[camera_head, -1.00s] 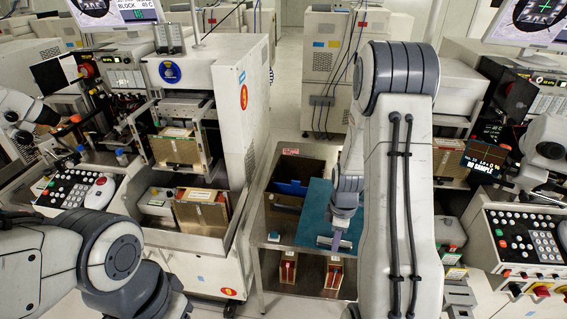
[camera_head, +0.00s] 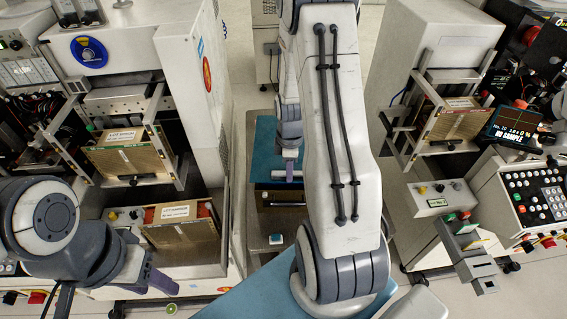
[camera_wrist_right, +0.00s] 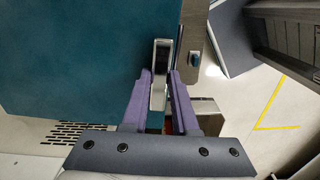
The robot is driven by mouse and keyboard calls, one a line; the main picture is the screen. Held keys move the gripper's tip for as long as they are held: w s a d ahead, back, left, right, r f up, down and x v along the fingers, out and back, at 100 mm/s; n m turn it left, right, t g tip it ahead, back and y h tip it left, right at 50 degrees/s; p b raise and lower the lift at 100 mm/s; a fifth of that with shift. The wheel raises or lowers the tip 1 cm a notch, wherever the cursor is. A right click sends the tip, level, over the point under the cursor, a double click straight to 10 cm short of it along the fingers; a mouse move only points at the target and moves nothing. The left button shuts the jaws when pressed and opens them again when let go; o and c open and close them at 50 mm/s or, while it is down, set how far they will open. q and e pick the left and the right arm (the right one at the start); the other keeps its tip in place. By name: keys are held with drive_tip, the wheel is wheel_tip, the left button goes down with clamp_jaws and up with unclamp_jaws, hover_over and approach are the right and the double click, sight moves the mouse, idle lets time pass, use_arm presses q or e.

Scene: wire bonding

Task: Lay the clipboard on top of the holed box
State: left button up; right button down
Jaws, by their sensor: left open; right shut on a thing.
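The teal clipboard (camera_head: 264,150) is in my right gripper (camera_head: 289,163), which is shut on its metal clip end. In the right wrist view, the purple fingers (camera_wrist_right: 160,80) close around the silver clip (camera_wrist_right: 159,62), and the teal board (camera_wrist_right: 80,55) fills the upper left. In the head view, the clipboard is over a dark box (camera_head: 283,197), probably the holed box, and covers most of its top. Whether they touch cannot be told; my right arm hides part of both. My left gripper (camera_head: 141,292) is open and empty at the lower left, well away from the clipboard.
A steel cart (camera_head: 262,222) carries the dark box, with a small white-and-teal item (camera_head: 276,239) near its front. Bonding machines stand left (camera_head: 130,45) and right (camera_head: 435,45). A teal surface (camera_head: 235,302) shows at the bottom. Slots (camera_wrist_right: 75,132) show below the clipboard.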

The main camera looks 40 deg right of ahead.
wheel_tip(320, 180, down, 2)
drive_tip(key=shift+w+a+b, duration=0.1)
drive_tip(key=shift+b, duration=0.7)
drive_tip(key=shift+f+b, duration=1.6)
drive_tip(key=shift+f, duration=0.25)
drive_tip(key=shift+f+b, duration=0.3)
drive_tip(key=shift+f, duration=0.15)
drive_tip(key=c, duration=0.6)
unclamp_jaws()
wheel_tip(320, 180, up, 10)
drive_tip(key=shift+r, duration=0.25)
